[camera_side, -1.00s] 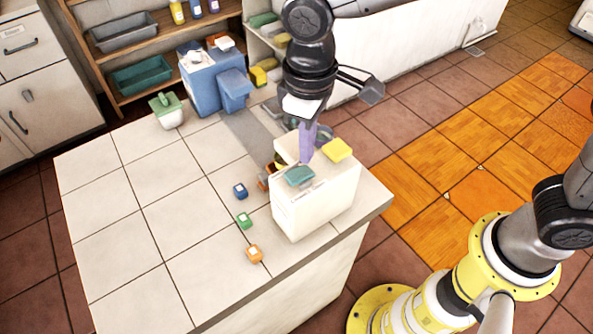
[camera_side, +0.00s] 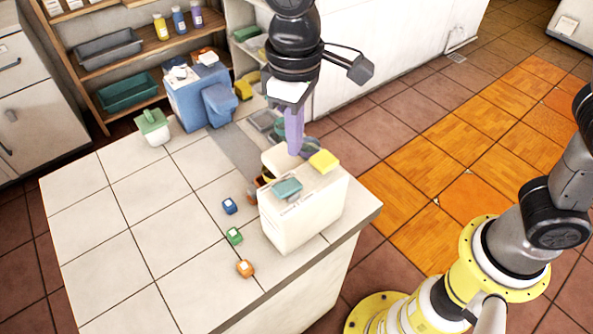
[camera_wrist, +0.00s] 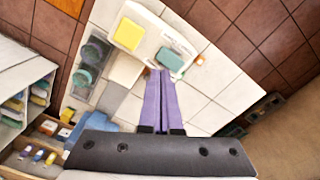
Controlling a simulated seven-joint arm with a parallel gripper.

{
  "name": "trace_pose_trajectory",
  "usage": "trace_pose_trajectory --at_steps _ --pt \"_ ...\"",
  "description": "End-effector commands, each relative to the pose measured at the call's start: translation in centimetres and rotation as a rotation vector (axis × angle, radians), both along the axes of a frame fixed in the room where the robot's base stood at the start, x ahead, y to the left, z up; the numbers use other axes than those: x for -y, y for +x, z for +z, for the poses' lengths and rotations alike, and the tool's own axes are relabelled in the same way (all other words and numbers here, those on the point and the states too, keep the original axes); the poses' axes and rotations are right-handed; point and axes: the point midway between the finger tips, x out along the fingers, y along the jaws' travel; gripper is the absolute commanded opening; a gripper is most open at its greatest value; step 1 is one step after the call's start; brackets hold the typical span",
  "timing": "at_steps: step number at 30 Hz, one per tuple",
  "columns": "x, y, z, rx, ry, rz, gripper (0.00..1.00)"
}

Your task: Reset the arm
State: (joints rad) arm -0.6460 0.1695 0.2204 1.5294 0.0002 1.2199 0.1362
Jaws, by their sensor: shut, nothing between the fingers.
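My gripper (camera_side: 294,150) has purple fingers and hangs point down above the back part of the white box on the tiled counter. Its fingers are together and hold nothing. In the wrist view the shut fingers (camera_wrist: 160,75) point toward the white box (camera_wrist: 150,40). The box also shows in the side view (camera_side: 300,212), with a yellow sponge (camera_side: 324,161) and a teal sponge (camera_side: 287,188) on its top. The fingertips look a little above the box; whether they touch it cannot be told.
Blue, green and orange small blocks (camera_side: 235,236) lie on the counter (camera_side: 120,230) left of the box. A blue container (camera_side: 197,95) and a green-lidded tub (camera_side: 152,125) stand at the back. Shelves (camera_side: 115,40) are behind. The counter's left part is clear.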

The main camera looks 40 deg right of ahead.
Motion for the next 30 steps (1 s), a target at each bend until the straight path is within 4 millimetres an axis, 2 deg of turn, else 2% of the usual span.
trace_pose_trajectory --at_steps 2,5,9,13,17,21,25,30 --pt "1.5 0.9 1.7 0.034 0.024 -0.042 0.0" --pt "5.2 1.0 4.8 0.091 0.059 -0.123 0.0" --pt "11.9 -1.1 8.1 0.178 0.1 -0.253 0.0" --pt "17.0 -4.5 9.4 0.264 0.126 -0.355 0.0" --pt "21.1 -8.7 9.1 0.35 0.138 -0.446 0.0" --pt "23.8 -13.1 7.2 0.435 0.139 -0.519 0.0" --pt "24.8 -15.7 4.6 0.474 0.133 -0.539 0.0" --pt "24.8 -16.8 2.2 0.465 0.124 -0.515 0.0"
